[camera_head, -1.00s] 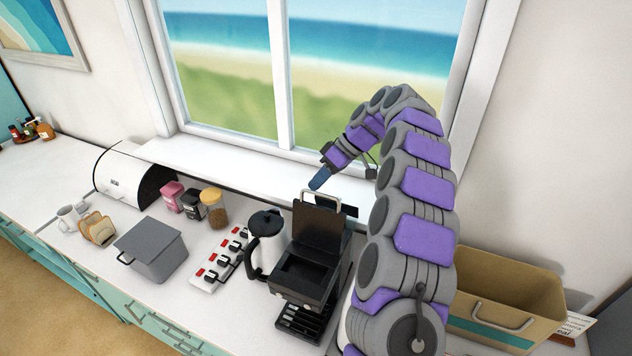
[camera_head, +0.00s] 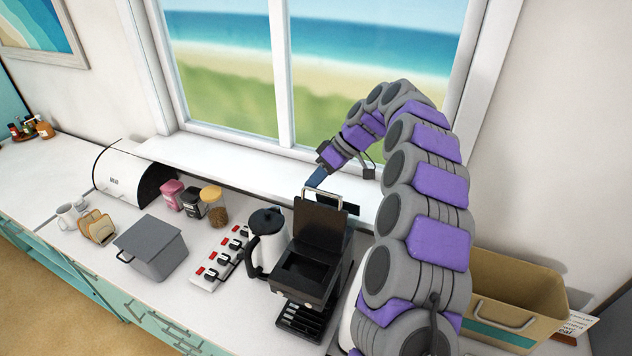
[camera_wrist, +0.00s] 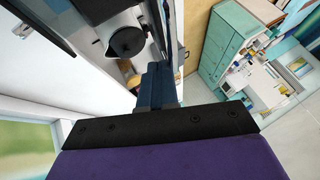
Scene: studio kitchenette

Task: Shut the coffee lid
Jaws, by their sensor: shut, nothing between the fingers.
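The coffee machine (camera_head: 305,275) stands on the counter in the head view, black, with an open top. Its dark lid (camera_head: 319,224) is raised upright at the back, with a pale metal handle (camera_head: 323,195) along its top edge. My gripper (camera_head: 317,178) is shut and empty, its blue fingers just behind and above the lid's top edge on the window side. I cannot tell whether they touch the lid. In the wrist view the shut blue fingers (camera_wrist: 156,85) point away from the camera, beside dark edges.
A white pot with a black top (camera_head: 266,240) stands left of the machine and shows in the wrist view (camera_wrist: 125,38). A power strip (camera_head: 220,258) and a grey box (camera_head: 150,250) are further left. A beige bin (camera_head: 510,300) stands right. The window sill (camera_head: 230,170) is behind.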

